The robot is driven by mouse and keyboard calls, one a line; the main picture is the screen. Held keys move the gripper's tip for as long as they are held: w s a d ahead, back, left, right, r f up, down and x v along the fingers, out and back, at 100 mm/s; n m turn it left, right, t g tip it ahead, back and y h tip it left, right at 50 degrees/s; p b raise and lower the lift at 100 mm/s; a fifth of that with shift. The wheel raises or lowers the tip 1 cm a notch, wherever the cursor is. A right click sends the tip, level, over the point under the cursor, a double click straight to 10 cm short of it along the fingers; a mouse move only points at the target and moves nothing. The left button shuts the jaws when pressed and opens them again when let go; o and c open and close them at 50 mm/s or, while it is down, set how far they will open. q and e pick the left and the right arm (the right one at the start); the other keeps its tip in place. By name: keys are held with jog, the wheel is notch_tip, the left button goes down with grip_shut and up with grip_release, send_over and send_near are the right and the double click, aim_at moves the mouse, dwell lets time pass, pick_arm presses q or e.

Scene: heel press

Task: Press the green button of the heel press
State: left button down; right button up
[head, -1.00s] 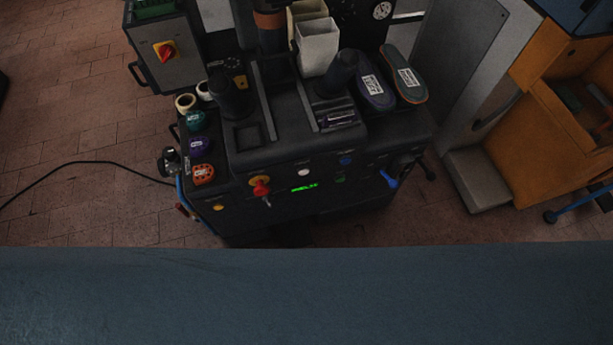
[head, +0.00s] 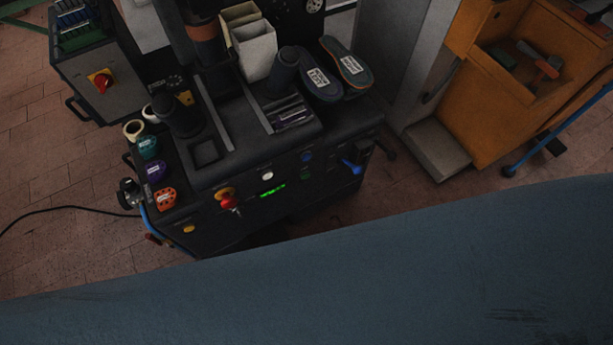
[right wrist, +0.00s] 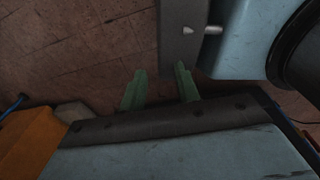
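The heel press (head: 250,140) stands in the head view with its dark front panel facing me. A small dark green button (head: 306,174) is dimly visible on that panel, just below a blue button (head: 307,157) and right of the lit green display (head: 272,191). No gripper shows near the panel in the head view. In the right wrist view, my right gripper (right wrist: 160,88) has its two green fingers apart with nothing between them, over the brick floor. My left gripper is out of view.
The panel also carries a red knob (head: 230,202), a white button (head: 267,175) and a blue lever (head: 352,167). An orange cabinet (head: 480,110) stands at right, a grey control box (head: 105,80) at left. A blue-grey surface (head: 300,290) hides the near floor.

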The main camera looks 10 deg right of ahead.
jog(key=shift+w, duration=0.15)
grip_shut()
dwell(1.4)
